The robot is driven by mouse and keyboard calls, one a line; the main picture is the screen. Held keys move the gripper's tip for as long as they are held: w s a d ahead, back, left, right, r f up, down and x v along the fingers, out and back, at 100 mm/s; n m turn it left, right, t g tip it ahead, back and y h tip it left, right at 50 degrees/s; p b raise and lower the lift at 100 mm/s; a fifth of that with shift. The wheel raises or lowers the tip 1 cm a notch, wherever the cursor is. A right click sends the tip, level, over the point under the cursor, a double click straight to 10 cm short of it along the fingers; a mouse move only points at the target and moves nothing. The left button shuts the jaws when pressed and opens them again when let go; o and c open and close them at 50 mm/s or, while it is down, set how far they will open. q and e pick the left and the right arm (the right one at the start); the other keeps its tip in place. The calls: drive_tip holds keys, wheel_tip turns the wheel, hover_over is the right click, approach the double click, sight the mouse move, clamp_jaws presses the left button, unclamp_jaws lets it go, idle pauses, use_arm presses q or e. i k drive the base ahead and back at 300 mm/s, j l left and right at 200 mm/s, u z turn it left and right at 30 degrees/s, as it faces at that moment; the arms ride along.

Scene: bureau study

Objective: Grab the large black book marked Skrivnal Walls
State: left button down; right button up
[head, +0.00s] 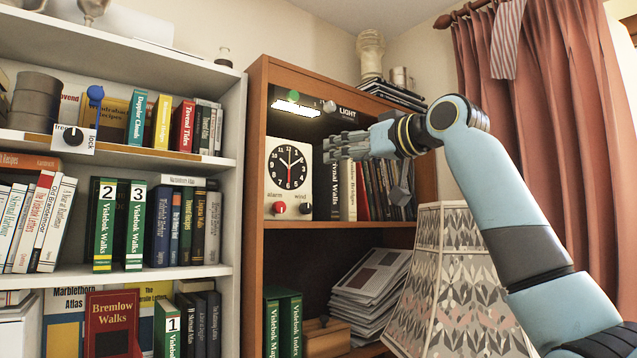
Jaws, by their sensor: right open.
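The large black book (334,192) stands upright on the upper shelf of the brown bookcase, between the clock and a white book. Its spine shows "Walls" at the lower end; the start of the title is covered by my right gripper. My right gripper (334,146) reaches in from the right, fingers pointing left, open and empty, in front of the upper part of the black book and its neighbours. Whether it touches the book I cannot tell. My left gripper is out of view.
A clock panel (289,178) with alarm and wind knobs stands left of the book. Several books (375,192) stand tightly to its right. A lit lamp (297,108) hangs above. A patterned lampshade (462,285) stands front right. The bookcase's side wall (253,200) bounds the left.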

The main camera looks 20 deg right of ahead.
sight(325, 183)
drive_tip(key=i+l, duration=0.25)
drive_tip(key=i, duration=0.2)
drive_tip(key=i+l, duration=0.3)
drive_tip(key=i, duration=0.2)
